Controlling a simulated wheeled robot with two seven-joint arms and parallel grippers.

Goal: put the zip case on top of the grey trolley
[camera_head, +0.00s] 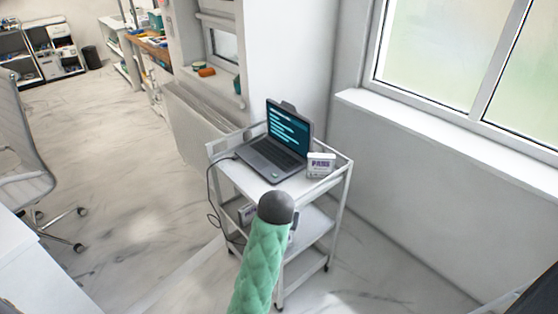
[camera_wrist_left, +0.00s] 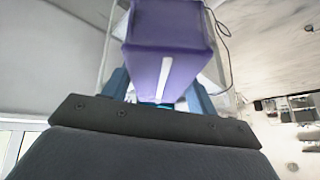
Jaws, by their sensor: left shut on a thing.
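The purple zip case (camera_wrist_left: 165,35) fills the upper middle of the left wrist view, with a pale stripe down its near face. My left gripper (camera_wrist_left: 160,98) is shut on it, a blue finger at each side; the case hides the fingertips. Neither the case nor my left gripper shows in the head view. The grey trolley (camera_head: 240,180) stands in the middle of the head view, by the wall. Its top holds an open laptop (camera_head: 275,150) and a small white box (camera_head: 320,165) to the laptop's right. My right gripper is in neither view.
A green padded shape (camera_head: 262,255) with a dark round end hides part of the trolley's front; I cannot tell what it is. A black cable (camera_head: 210,195) hangs at the trolley's left. A window sill (camera_head: 440,130) is at right, an office chair (camera_head: 20,150) at left. Open floor lies between.

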